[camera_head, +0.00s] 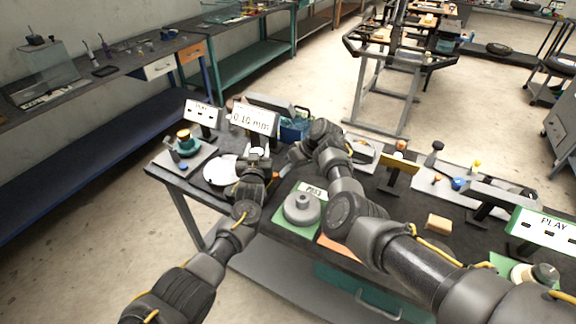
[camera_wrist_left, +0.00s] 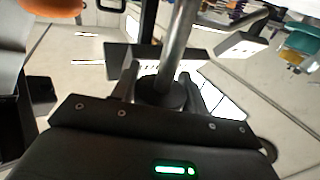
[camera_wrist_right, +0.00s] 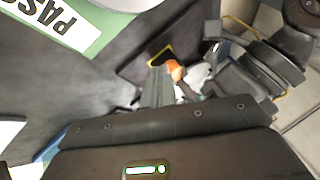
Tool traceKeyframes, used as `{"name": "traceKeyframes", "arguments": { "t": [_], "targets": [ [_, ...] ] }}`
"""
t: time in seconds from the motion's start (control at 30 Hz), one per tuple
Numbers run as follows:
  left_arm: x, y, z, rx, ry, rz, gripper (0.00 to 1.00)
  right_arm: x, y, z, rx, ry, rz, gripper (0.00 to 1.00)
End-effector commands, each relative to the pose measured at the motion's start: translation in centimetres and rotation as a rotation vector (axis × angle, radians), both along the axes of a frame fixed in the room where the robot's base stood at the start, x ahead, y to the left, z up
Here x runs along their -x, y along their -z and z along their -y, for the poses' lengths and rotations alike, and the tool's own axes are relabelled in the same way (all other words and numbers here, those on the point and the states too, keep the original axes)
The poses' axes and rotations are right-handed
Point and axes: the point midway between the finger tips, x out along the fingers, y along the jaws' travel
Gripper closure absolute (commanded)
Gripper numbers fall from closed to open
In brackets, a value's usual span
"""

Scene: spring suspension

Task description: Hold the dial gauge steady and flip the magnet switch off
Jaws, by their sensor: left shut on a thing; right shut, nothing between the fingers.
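The dial gauge's display (camera_head: 252,121) reads 0.10 mm in the head view, above my left gripper (camera_head: 257,158). In the left wrist view my left gripper (camera_wrist_left: 157,88) is shut on a dark round collar (camera_wrist_left: 160,93) on a grey post (camera_wrist_left: 180,45) of the gauge. My right gripper (camera_head: 281,171) is lower and to the right, close to the left one. In the right wrist view its fingers (camera_wrist_right: 157,80) are together and empty. A small orange part (camera_wrist_right: 174,70) shows just beyond their tips; I cannot tell if it is the magnet switch.
A white round plate (camera_head: 221,170) lies left of my left gripper. My arms cover much of the table's middle.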

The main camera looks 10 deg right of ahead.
Motion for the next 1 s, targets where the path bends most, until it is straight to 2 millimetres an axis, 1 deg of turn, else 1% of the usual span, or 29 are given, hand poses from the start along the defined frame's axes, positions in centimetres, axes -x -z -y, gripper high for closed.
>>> {"name": "traceKeyframes", "arguments": {
  "t": [0.3,1.0],
  "targets": [
    [0.0,0.0,0.0,0.000,0.000,0.000,0.90,1.2,0.0,-0.6,0.000,-0.001,-0.002,1.00],
    [0.0,0.0,0.0,0.000,0.000,0.000,0.90,1.5,0.0,-0.7,0.001,0.000,-0.001,1.00]
  ]
}}
